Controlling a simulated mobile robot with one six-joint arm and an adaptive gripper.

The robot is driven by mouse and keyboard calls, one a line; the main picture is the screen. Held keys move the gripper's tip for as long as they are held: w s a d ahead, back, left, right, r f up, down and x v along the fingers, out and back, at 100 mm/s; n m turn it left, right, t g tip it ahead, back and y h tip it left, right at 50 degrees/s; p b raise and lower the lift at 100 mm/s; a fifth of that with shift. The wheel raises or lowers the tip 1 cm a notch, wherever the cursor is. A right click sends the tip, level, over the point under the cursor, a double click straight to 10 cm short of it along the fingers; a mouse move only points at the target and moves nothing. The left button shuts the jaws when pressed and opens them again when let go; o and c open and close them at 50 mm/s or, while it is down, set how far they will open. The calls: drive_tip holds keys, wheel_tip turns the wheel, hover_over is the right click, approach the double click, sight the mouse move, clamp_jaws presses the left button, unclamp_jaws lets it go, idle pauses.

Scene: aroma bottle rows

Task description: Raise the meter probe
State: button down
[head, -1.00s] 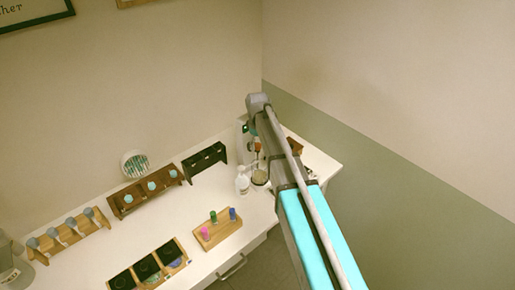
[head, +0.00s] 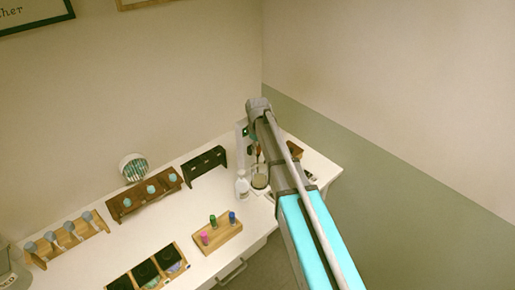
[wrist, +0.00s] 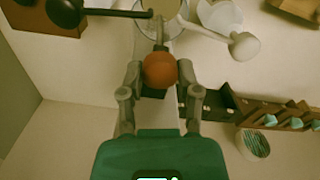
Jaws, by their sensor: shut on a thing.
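The meter probe shows in the wrist view as an orange-red ball-shaped grip (wrist: 160,70) with a thin grey shaft rising in the picture toward a round glass vessel (wrist: 172,28). My gripper (wrist: 160,82) is shut on this grip, one finger on each side. In the head view my arm covers most of the gripper and probe. The glass beaker (head: 260,182) stands on the table just left of my arm. Whether the probe's tip is inside the vessel cannot be told.
A white bottle (head: 242,186) stands close beside the beaker. A dark rack (head: 205,163), a brown rack with teal-capped bottles (head: 145,196) and a small wooden tray with coloured vials (head: 218,238) stand to the left. The white table (head: 190,208) has bare space between them.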

drive_tip(key=shift+r+p, duration=3)
drive_tip(key=shift+w+f, duration=0.1)
drive_tip(key=shift+w, duration=0.05)
drive_tip(key=shift+c, duration=1.5)
unclamp_jaws()
drive_tip(key=shift+f, duration=0.1)
wheel_tip(320, 180, down, 6)
drive_tip(key=b, duration=0.6)
wheel_tip(320, 180, up, 14)
drive_tip(key=r+p, duration=0.1)
drive_tip(key=p, duration=1.3)
drive_tip(key=s+d+f+m+b, duration=0.4)
drive_tip(key=s+f+m+b, duration=0.1)
drive_tip(key=s+f+b, duration=0.6)
drive_tip(key=s+d+f+m+b, duration=0.5)
drive_tip(key=s+f+b, duration=0.6)
drive_tip(key=s, duration=0.3)
drive_tip(key=shift+d+f, duration=0.25)
drive_tip(key=shift+f, duration=0.1)
